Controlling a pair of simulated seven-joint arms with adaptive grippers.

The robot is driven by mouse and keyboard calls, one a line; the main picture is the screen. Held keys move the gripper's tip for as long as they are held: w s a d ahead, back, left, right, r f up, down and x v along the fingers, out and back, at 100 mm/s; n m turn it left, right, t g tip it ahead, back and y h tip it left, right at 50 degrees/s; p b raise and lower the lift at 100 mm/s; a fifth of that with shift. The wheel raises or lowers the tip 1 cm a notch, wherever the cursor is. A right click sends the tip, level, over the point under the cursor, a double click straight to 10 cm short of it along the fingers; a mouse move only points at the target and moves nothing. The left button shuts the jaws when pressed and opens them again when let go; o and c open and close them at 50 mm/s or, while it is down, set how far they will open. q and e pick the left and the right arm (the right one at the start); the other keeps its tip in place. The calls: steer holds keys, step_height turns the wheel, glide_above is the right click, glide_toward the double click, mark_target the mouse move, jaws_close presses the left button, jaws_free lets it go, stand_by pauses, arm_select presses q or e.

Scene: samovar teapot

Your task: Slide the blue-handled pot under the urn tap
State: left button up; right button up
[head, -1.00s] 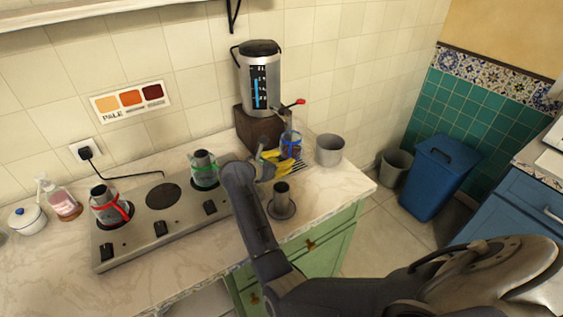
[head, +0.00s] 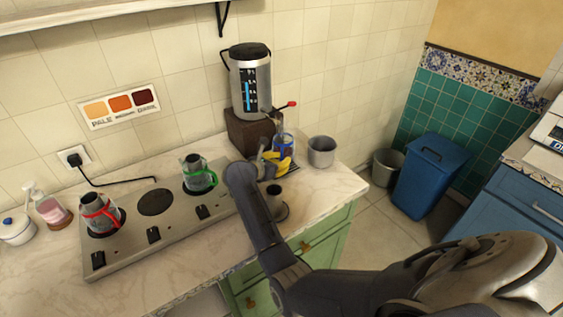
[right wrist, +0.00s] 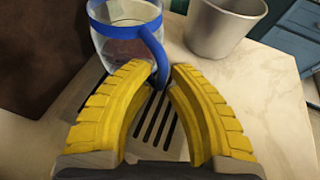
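The blue-handled pot (head: 286,143) is a clear glass pot with a blue band and handle. It stands upright by the dark grate in front of the urn's brown block, close to below the tap (head: 280,110); exact alignment is unclear. The steel urn (head: 250,82) stands on the block. My right gripper (head: 283,160) has yellow fingers. In the right wrist view its fingertips (right wrist: 165,74) are drawn together on the blue handle (right wrist: 153,52), with the pot (right wrist: 125,38) just beyond. My left gripper is out of view.
A grey metal cup (head: 321,152) stands right of the pot. A green-banded pot (head: 198,176) and a red-banded pot (head: 99,215) stand on the hob (head: 155,228). A dark cylinder on a round base (head: 276,205) is beside my right arm. The counter's right edge is near.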

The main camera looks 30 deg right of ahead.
jaws_close()
steer(key=shift+w+a, duration=0.1)
steer(key=shift+a, duration=0.05)
steer(key=shift+w+a, duration=0.3)
steer(key=shift+a, duration=0.35)
steer(key=shift+w+a, duration=0.35)
steer(key=shift+a, duration=0.35)
steer(key=shift+w+a, duration=0.3)
steer(key=shift+a, duration=0.35)
steer(key=shift+w+a, duration=0.1)
steer(key=shift+w+a, duration=0.4)
steer(key=shift+c, duration=0.6)
jaws_free()
steer(key=o, duration=0.6)
steer(key=shift+f, duration=0.1)
steer(key=shift+c, duration=0.2)
